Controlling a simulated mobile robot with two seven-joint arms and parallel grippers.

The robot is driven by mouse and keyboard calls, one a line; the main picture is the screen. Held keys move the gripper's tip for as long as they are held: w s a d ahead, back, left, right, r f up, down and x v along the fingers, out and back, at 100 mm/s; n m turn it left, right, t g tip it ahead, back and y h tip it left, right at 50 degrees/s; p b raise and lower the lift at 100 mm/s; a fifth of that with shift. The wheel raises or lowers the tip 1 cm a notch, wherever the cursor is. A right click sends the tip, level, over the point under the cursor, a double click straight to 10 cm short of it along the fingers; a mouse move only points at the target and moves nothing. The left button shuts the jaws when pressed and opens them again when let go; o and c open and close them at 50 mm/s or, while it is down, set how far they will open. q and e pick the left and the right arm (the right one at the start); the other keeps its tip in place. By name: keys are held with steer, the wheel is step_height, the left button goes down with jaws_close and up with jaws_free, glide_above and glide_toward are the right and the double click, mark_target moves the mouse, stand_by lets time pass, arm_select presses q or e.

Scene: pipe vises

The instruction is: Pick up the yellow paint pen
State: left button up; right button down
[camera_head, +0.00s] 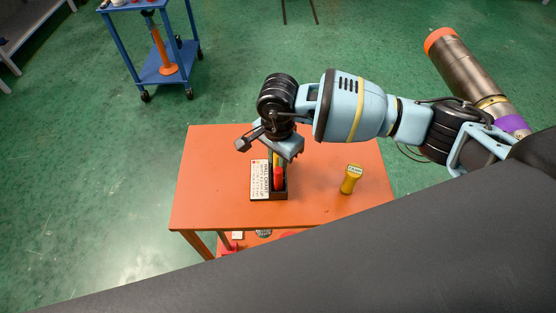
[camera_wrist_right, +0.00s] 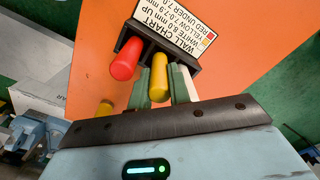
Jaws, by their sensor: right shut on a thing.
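The yellow paint pen (camera_wrist_right: 159,76) is in the right wrist view, in the black holder (camera_wrist_right: 186,60) beside a red pen (camera_wrist_right: 125,60). My right gripper (camera_wrist_right: 161,82) is shut on the yellow pen, with its pale green fingers on either side of it. In the head view the right gripper (camera_head: 278,157) reaches down over the holder (camera_head: 268,195) on the orange table (camera_head: 320,207). The red pen (camera_head: 279,178) shows just below it. Whether the yellow pen's lower end touches the holder's floor is hidden. My left gripper is not in view.
A yellow tool with a pale labelled top (camera_head: 351,180) stands on the table's right. The left part of the tabletop is clear. A blue cart (camera_head: 155,74) stands on the green floor behind.

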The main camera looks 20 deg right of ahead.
step_height(320, 180, up, 9)
steer(key=shift+r, duration=0.2)
steer(key=shift+s+d+n, duration=0.25)
steer(key=shift+d+n, duration=0.15)
steer(key=shift+n, duration=0.1)
steer(key=s+d+n, duration=0.7)
steer(key=s+n, duration=0.1)
steer(key=n, duration=0.3)
steer(key=shift+s+r, duration=0.3)
steer(key=shift+s, duration=0.05)
